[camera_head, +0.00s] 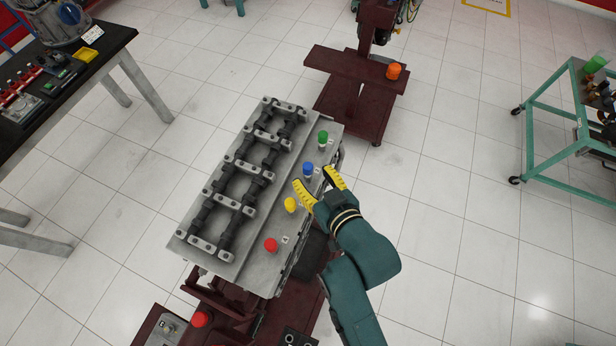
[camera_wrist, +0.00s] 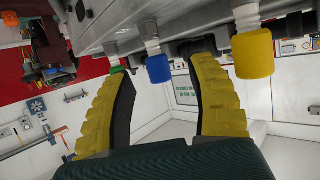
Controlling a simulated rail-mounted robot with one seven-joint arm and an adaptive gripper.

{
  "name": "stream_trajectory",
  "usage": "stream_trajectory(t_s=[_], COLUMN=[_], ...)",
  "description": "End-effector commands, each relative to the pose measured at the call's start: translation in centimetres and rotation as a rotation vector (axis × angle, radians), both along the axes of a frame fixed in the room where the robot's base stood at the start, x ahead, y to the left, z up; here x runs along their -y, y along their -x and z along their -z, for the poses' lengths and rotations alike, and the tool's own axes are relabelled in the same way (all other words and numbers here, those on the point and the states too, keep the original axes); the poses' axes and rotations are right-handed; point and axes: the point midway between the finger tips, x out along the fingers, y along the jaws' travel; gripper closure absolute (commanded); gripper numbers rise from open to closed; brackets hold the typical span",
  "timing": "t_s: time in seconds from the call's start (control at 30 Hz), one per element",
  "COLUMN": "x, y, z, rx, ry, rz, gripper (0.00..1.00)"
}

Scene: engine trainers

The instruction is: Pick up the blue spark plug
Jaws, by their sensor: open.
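The blue spark plug (camera_head: 308,169) stands upright on the right ledge of the grey engine head (camera_head: 232,258), between the green and yellow plugs. My gripper (camera_head: 312,178) has yellow fingers spread apart beside the blue plug, on its near right side. In the wrist view the blue plug (camera_wrist: 159,68) shows its blue cap and white body, in the gap between the two fingertips. The gripper is open and empty. I cannot tell whether either finger touches the plug.
A yellow plug (camera_head: 290,204), a green plug (camera_head: 323,137) and a red plug (camera_head: 270,244) stand along the same ledge. Dark camshafts (camera_head: 228,190) lie to the left. A dark red stand (camera_head: 338,62) with an orange part (camera_head: 393,71) is behind.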

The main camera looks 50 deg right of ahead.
Motion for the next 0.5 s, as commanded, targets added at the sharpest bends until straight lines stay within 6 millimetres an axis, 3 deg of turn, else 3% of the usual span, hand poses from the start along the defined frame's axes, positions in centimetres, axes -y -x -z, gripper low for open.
stream_trajectory(t_s=[0.2,0.47,0.5], x=[1.6,1.7,1.7], y=[-3.0,-3.3,-3.3], z=[1.2,1.5,1.5], rx=[0.001,0.001,0.001], ry=[0.002,0.0,0.0], rz=[0.0,0.0,0.0], gripper=[0.43,0.43,0.48])
